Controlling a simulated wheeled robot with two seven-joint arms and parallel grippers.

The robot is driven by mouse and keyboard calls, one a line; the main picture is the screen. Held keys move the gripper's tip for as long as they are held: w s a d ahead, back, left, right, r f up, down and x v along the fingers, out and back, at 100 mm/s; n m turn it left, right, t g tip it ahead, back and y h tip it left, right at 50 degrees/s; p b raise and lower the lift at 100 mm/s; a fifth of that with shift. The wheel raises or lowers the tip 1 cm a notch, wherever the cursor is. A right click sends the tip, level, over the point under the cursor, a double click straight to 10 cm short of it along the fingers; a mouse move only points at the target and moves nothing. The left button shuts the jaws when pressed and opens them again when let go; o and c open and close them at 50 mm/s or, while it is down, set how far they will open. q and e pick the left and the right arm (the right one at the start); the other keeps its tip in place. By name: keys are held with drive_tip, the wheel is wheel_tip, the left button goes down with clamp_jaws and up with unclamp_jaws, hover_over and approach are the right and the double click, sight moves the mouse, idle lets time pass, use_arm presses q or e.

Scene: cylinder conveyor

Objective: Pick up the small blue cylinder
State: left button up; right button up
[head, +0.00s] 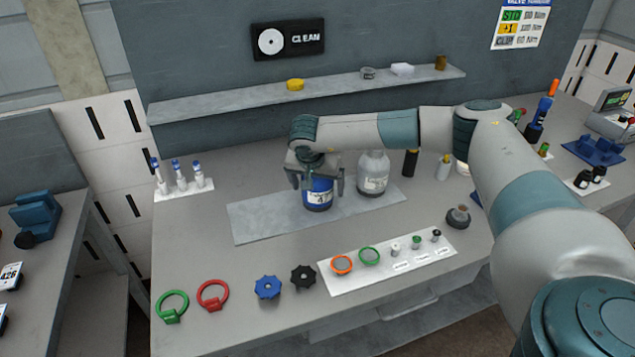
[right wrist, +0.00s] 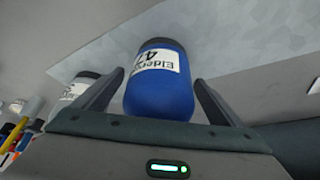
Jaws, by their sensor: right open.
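The small blue cylinder (head: 318,194) stands upright on a grey mat (head: 252,222) on the table. It has a white label and a dark top. My right gripper (head: 317,190) is over it, with one finger on each side. In the right wrist view the blue cylinder (right wrist: 160,85) sits between the two spread fingers (right wrist: 160,92), with a gap visible on its right. The gripper is open; I cannot tell whether a finger touches the cylinder. My left gripper is not in view.
A grey-white bottle (head: 373,173) stands close to the right of the blue cylinder. A black cylinder (head: 411,163) stands farther right. A white strip with rings and small parts (head: 340,284) lies in front. A shelf (head: 220,103) runs along the back wall.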

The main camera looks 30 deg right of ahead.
drive_tip(key=shift+f, duration=0.2)
idle(0.3)
drive_tip(key=c, duration=2)
drive_tip(key=shift+w+r, duration=0.1)
drive_tip(key=shift+w, duration=0.05)
drive_tip(key=shift+c, duration=0.6)
